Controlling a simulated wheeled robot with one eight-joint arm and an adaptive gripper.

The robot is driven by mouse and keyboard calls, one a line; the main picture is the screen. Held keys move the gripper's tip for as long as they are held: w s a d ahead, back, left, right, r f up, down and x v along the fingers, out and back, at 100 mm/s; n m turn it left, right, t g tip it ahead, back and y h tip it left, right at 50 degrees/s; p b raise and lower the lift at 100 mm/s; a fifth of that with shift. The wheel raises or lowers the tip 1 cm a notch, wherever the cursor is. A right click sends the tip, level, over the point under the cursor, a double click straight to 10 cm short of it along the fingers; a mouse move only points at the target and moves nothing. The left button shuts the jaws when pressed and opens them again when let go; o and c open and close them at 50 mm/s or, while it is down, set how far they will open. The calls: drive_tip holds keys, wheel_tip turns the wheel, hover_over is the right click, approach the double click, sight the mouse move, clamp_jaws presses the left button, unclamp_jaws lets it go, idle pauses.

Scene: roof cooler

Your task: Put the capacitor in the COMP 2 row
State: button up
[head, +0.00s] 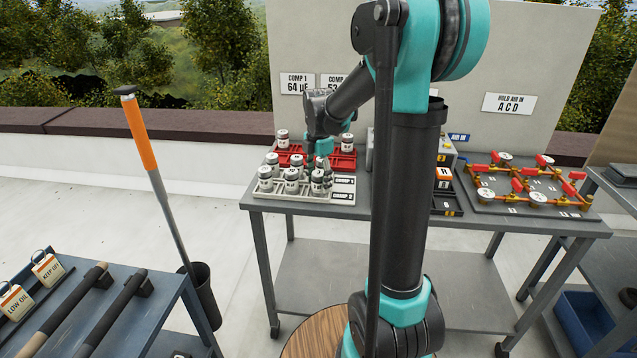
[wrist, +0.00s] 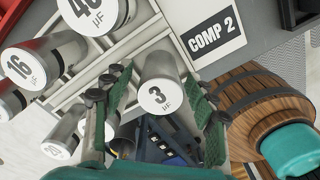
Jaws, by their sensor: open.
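A silver capacitor with a white "3 µF" top (wrist: 157,95) is between the fingers of my gripper (wrist: 157,108) in the wrist view. The fingers are open on either side of it; I cannot tell whether either touches. It is beside the "COMP 2" label (wrist: 214,37). In the head view my gripper (head: 320,172) is low over the right end of the white rack (head: 300,198), where a capacitor (head: 317,186) stands. The rack carries "COMP 1" and "COMP 2" labels (head: 342,199). How deep the held-over capacitor sits is hidden.
Other rack capacitors include "40" (wrist: 95,12), "16" (wrist: 24,66) and "20" (wrist: 62,138), close to my fingers. A red tray (head: 343,160) with capacitors is behind. Wall signs read "COMP 1 64 µF" (head: 297,83) and a partly hidden "COMP" sign (head: 331,82). A pipe board (head: 528,190) is right.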

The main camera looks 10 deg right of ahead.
wheel_tip(320, 180, up, 12)
drive_tip(key=shift+f, duration=0.25)
drive_tip(key=shift+s, duration=0.1)
